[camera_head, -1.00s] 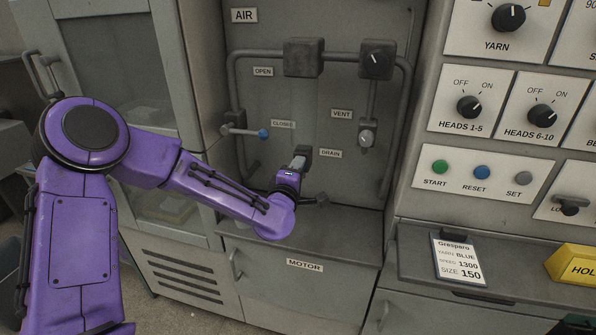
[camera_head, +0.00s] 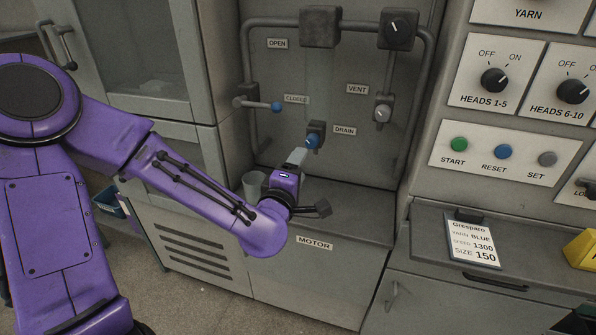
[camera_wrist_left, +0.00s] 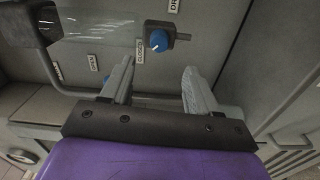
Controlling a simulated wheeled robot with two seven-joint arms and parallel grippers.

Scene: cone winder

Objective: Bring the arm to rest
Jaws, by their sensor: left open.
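My left arm (camera_head: 190,185) is purple and reaches in from the left. My left gripper (camera_head: 298,154) is in front of the air panel, just below a blue drain knob (camera_head: 312,141). In the left wrist view the gripper (camera_wrist_left: 158,66) has its two grey fingers well apart with nothing between them. The blue knob (camera_wrist_left: 159,40) lies beyond the fingertips, and no contact with it shows. My right gripper is in neither view.
A blue-tipped lever (camera_head: 276,106) sits left of the CLOSED label. A grey cup (camera_head: 254,185) stands behind my wrist on the ledge above the MOTOR door (camera_head: 314,268). The control panel (camera_head: 500,110) and an order card (camera_head: 470,240) are at right.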

